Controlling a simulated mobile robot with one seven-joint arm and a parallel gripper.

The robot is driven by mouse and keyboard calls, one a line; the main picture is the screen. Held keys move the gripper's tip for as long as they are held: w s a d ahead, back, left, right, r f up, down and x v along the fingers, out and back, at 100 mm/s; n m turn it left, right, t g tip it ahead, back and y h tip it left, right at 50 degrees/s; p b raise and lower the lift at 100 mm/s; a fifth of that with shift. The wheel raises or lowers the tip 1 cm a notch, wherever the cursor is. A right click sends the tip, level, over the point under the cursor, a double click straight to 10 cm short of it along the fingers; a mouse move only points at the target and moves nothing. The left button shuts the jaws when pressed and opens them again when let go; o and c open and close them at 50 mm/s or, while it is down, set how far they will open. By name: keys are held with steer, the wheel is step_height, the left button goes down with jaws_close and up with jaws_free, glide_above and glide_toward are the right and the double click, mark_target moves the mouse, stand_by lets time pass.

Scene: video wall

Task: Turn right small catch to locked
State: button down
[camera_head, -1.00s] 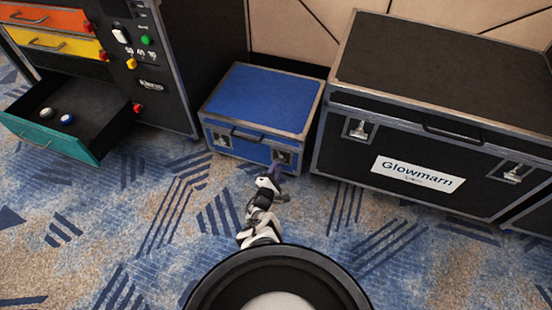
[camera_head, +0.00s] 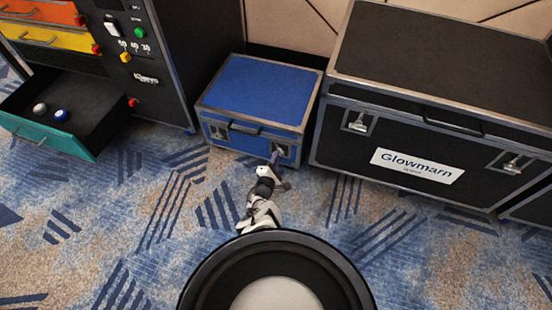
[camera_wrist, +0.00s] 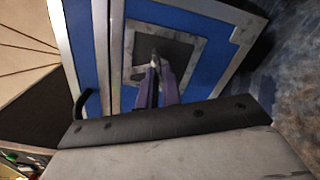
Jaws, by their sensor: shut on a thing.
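The small blue case (camera_head: 255,95) with metal edges stands on the carpet against the wall. Its right small catch (camera_head: 281,150) is on the front face near the right corner, partly hidden by my gripper. In the wrist view the catch plate (camera_wrist: 178,50) is a grey square frame with a dark recess. My gripper (camera_head: 275,157) is at this catch; in the wrist view its purple fingers (camera_wrist: 155,68) are close together at the small metal latch piece (camera_wrist: 154,56) in the recess. The fingers hide most of that piece, so its turn is hard to tell.
The case's left catch (camera_head: 219,132) and front handle (camera_head: 245,129) are beside my gripper. A large black case (camera_head: 420,110) stands close on the right. A drawer cabinet with an open teal drawer (camera_head: 48,135) stands on the left. Carpet in front is free.

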steer(key=shift+m, duration=2.7)
steer(key=c, duration=1.6)
jaws_free()
